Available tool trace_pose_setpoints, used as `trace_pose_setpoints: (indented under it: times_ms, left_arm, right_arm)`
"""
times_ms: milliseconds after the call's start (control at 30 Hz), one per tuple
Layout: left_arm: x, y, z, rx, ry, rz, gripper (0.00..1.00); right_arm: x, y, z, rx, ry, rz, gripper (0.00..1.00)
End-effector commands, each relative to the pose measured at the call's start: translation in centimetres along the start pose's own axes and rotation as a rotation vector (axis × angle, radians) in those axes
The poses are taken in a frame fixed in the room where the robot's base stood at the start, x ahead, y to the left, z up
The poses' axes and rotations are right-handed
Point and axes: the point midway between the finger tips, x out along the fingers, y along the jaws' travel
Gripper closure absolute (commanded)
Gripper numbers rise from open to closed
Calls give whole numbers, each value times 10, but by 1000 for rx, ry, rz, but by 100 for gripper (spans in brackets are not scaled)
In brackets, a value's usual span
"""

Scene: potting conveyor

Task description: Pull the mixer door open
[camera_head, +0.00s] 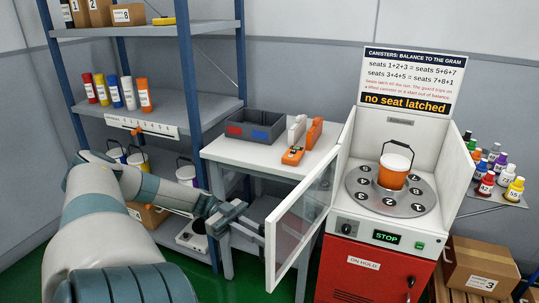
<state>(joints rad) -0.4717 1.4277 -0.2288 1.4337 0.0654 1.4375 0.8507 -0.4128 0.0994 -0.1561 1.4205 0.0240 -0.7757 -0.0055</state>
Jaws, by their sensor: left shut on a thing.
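The mixer (378,272) stands at right, a white cabinet on a red base with a green STOP display. Its framed clear door (302,218) stands swung out to the left, leaving the chamber open in front. Inside, an orange canister with a white lid (395,168) stands on the grey numbered turntable (414,203). My left gripper (259,233) is at the free edge of the door, shut on the door handle, which the fingers mostly hide. My right gripper is out of view.
A white table (222,150) with a grey bin (252,126) and orange-and-white tools stands behind the door. A blue-post shelf (190,70) with bottles and pails is at left. Small bottles (487,182) and a cardboard box (480,268) are at right.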

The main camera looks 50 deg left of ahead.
Motion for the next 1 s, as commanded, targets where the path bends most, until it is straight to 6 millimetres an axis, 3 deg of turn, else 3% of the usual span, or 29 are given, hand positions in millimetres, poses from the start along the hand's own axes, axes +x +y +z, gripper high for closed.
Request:
trace_pose_setpoints:
  times_ms: [300,800,833,900,1000]
  left_arm:
    - [-36,-6,1,0,-1,-2,100]
    - [-43,-6,1,-2,-1,0,100]
    - [-43,-6,1,-2,-1,0,87]
    - [-43,-6,1,-2,-1,0,71]
    - [-43,-7,1,-1,0,0,71]
  right_arm:
    - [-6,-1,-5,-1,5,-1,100]
    - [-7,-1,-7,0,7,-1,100]
    - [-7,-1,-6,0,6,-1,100]
    - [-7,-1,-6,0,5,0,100]
    - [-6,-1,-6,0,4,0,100]
